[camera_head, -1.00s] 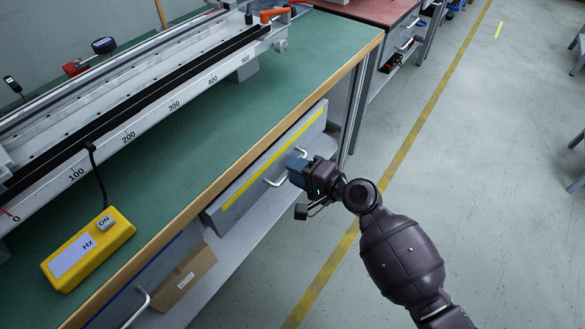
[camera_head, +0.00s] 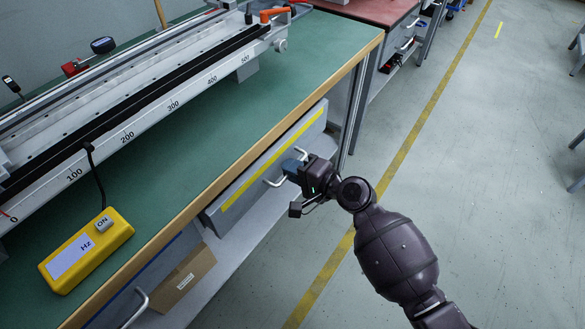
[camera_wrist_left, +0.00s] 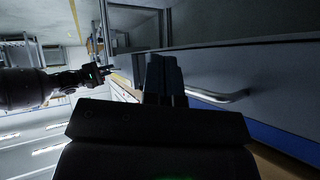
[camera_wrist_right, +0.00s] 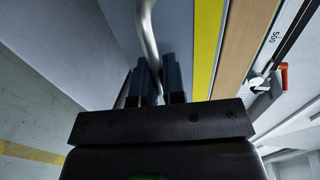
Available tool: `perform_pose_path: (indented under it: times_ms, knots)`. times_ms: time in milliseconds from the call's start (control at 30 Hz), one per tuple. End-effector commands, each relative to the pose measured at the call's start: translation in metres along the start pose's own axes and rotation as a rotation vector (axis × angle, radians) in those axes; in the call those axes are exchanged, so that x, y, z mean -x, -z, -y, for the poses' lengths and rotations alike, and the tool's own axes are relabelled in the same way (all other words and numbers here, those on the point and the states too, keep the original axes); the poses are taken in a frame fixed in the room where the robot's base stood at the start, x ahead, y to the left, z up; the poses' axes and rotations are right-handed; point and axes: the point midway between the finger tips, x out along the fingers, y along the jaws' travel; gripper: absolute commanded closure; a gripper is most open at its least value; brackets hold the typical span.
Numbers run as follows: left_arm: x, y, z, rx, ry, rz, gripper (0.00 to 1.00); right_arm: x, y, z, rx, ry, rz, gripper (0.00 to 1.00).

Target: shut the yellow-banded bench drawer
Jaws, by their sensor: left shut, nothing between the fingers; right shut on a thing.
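The yellow-banded bench drawer (camera_head: 238,189) has a grey front with a yellow stripe and stands slightly out below the bench's wooden edge in the head view. Its metal handle (camera_head: 273,183) also shows in the right wrist view (camera_wrist_right: 148,35), running down between the fingers. My right gripper (camera_head: 293,168) is shut on this handle; its blue fingers (camera_wrist_right: 157,82) are close to the drawer front. My left gripper (camera_wrist_left: 165,75) is shut and empty, seen only in its wrist view, near a grey front with another metal handle (camera_wrist_left: 215,96).
A lower-left handle (camera_head: 136,305) juts out.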

Motion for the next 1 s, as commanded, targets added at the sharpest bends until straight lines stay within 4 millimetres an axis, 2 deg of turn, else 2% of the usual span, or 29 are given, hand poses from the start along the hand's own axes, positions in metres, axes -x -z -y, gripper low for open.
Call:
perform_pose_path:
  times_ms: [333, 633, 667, 800, 1000]
  knots:
    - [-0.001, -0.001, -0.001, 0.003, 0.000, -0.007, 1.00, -0.033, 0.000, 0.006, 0.000, 0.000, 0.001, 1.00]
    - [-0.001, 0.003, 0.000, 0.008, 0.005, -0.016, 1.00, -0.036, 0.000, 0.009, 0.001, 0.002, -0.001, 1.00]
    - [-0.001, 0.003, 0.000, 0.008, 0.005, -0.016, 1.00, -0.036, 0.000, 0.009, 0.001, 0.002, -0.001, 0.85]
    - [-0.001, 0.002, 0.000, 0.008, 0.005, -0.014, 1.00, -0.036, 0.000, 0.008, 0.001, 0.002, -0.001, 0.66]
    - [-0.001, 0.002, 0.000, 0.008, 0.005, -0.012, 1.00, -0.035, 0.000, 0.008, 0.000, 0.001, 0.000, 0.66]
